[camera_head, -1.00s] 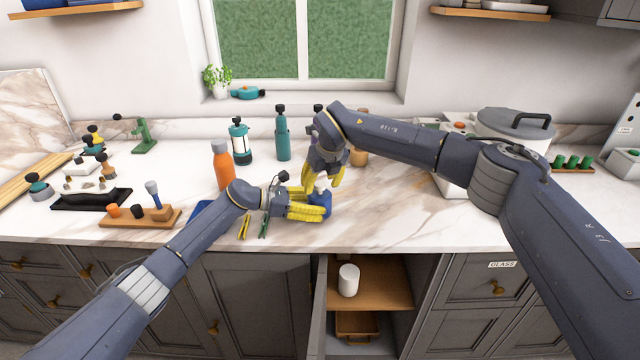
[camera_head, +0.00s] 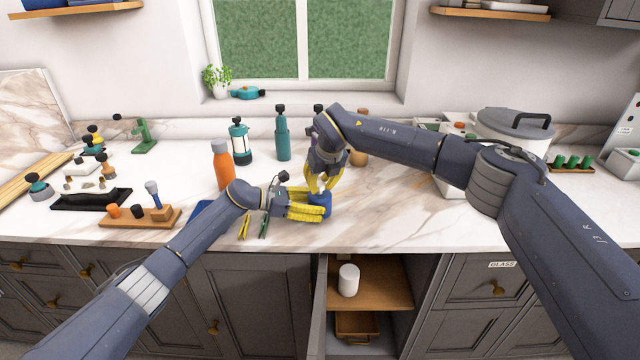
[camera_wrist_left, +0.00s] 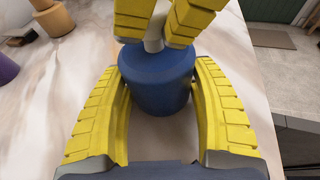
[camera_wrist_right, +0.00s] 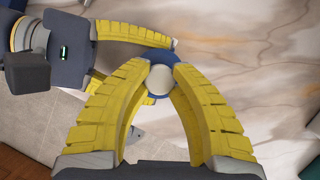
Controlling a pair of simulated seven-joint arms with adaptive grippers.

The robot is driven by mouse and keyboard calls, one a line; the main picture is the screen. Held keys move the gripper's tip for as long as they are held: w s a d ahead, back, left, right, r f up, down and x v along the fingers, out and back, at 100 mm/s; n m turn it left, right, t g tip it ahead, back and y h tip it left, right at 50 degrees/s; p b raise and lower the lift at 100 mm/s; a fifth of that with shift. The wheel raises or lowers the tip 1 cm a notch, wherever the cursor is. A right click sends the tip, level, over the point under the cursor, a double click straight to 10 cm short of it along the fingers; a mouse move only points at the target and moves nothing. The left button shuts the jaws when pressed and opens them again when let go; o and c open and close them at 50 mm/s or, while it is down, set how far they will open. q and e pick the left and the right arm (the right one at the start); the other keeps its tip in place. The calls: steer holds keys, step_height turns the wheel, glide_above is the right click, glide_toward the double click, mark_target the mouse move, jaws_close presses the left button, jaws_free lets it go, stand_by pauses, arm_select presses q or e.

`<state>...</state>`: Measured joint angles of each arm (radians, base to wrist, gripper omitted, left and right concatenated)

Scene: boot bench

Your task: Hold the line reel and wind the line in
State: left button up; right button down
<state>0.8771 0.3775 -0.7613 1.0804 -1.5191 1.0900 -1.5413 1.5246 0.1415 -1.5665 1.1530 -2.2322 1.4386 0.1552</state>
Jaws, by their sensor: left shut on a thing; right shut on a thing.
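The line reel has a blue round body (camera_wrist_left: 155,80) and stands upright on the marble counter; it also shows in the head view (camera_head: 321,204). My left gripper (camera_head: 325,207) lies low from the left, its yellow fingers shut around the sides of the blue body. A pale knob (camera_wrist_right: 160,79) sits on top of the reel. My right gripper (camera_head: 317,186) points down from above, its fingertips shut on the knob. In the left wrist view the right fingers (camera_wrist_left: 160,30) hide most of the knob. I cannot make out the line itself.
An orange bottle (camera_head: 222,166), a teal lantern (camera_head: 240,141) and a teal bottle (camera_head: 283,137) stand behind my left arm. Green-handled pliers (camera_head: 264,226) lie near the front edge. The counter right of the reel (camera_head: 390,210) is clear. A cabinet below stands open.

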steer(key=shift+m+h, duration=0.3)
steer(key=shift+m, duration=0.5)
steer(key=c, duration=1)
jaws_free()
steer(key=shift+c, duration=0.2)
steer(key=v, duration=1.2)
steer(key=shift+s, duration=0.1)
